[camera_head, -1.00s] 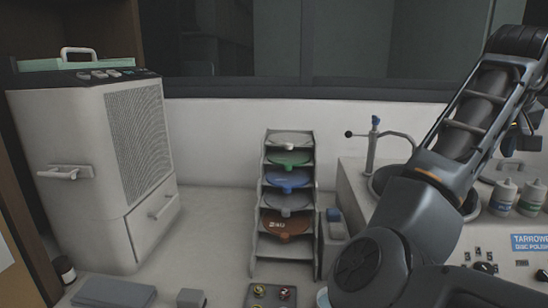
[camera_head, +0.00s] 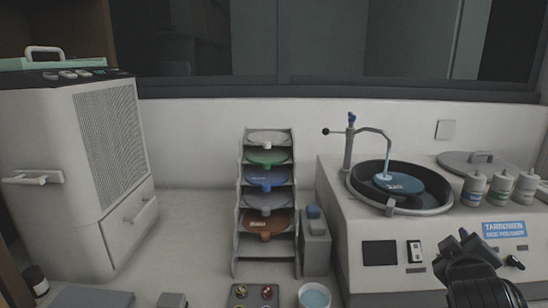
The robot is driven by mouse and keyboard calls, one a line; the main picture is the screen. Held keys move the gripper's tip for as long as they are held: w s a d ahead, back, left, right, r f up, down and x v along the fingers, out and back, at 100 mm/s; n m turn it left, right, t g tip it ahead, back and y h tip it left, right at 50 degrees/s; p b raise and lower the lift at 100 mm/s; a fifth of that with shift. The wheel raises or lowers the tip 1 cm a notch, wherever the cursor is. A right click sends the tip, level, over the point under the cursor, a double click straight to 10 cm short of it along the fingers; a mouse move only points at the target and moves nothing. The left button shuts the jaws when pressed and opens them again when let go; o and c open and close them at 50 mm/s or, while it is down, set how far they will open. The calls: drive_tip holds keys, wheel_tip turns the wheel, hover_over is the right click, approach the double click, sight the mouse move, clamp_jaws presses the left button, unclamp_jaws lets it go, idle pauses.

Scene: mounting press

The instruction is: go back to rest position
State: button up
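My gripper (camera_head: 464,250) shows at the lower right, in front of the disc polisher (camera_head: 352,240). It is small and dark there, and whether its fingers are open or shut is not clear. I see no object in it. The rest of my arm is mostly below the picture.
A rack (camera_head: 240,225) of coloured discs stands mid-picture, beside a small grey box (camera_head: 316,250). A white mounting press (camera_head: 75,190) is at left. A bowl of water (camera_head: 314,296) and a sample tray (camera_head: 254,293) lie in front. Several bottles (camera_head: 501,190) stand on the polisher.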

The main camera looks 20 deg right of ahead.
drive_tip(key=s+a+f+n+t+y, duration=0.1)
drive_tip(key=s+a+f+t+y, duration=0.1)
drive_tip(key=s+a+f+y, duration=0.45)
drive_tip(key=s+a+f+n+t+y, duration=0.15)
drive_tip(key=s+a+f, duration=0.25)
drive_tip(key=s+a, duration=0.6)
drive_tip(key=s+a+r+m+y, duration=0.1)
drive_tip(key=s+a+r+m, duration=0.1)
drive_tip(key=s+a, duration=0.3)
drive_tip(key=s+a+r+m+y, duration=0.1)
drive_tip(key=s+a, duration=0.4)
drive_tip(key=s, duration=0.8)
drive_tip(key=shift+s+r+m+y, duration=0.4)
drive_tip(key=shift+r+m, duration=0.35)
